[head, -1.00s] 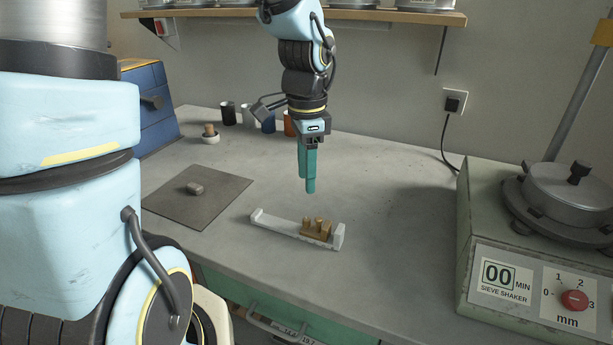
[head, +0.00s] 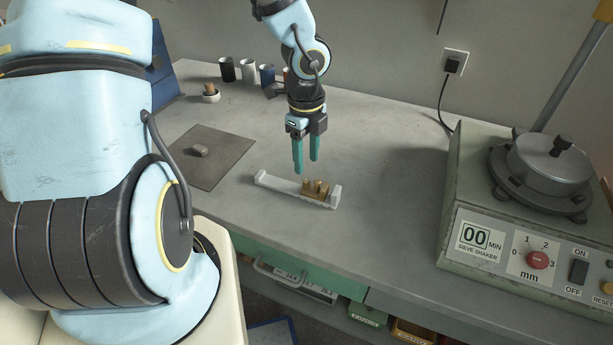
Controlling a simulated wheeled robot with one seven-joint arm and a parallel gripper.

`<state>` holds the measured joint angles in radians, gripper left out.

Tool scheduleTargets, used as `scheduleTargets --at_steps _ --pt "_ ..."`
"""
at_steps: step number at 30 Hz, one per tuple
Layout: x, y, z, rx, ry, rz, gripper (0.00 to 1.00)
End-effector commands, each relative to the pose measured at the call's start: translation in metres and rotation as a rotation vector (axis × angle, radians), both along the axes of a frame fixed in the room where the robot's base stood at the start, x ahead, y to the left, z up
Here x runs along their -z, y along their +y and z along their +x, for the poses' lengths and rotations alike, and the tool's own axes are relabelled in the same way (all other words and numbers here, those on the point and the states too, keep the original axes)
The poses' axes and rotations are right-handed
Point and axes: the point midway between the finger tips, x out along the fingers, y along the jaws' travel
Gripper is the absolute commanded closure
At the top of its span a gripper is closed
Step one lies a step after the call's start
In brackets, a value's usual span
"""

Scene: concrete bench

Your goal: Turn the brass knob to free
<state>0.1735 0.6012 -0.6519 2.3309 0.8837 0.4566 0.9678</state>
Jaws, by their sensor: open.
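Small brass-coloured pieces (head: 316,188) stand in a white rack (head: 275,182) on the bench; I cannot tell whether any is a knob.
A grey mat (head: 225,155) with a stone lies left. Several cups (head: 248,70) stand behind. The bench between rack and shaker is clear.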

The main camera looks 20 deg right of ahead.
Motion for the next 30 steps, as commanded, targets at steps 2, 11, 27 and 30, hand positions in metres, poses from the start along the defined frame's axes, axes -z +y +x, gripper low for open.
scheduleTargets --at_steps 2,11,27,30 --pt "0.019 0.000 -0.002 0.003 0.004 0.002 0.48" --pt "0.058 0.000 0.000 -0.001 0.001 0.001 0.48" --pt "0.063 0.000 0.001 -0.003 -0.001 0.001 0.65" --pt "0.063 0.000 0.000 -0.003 -0.001 0.001 0.76"
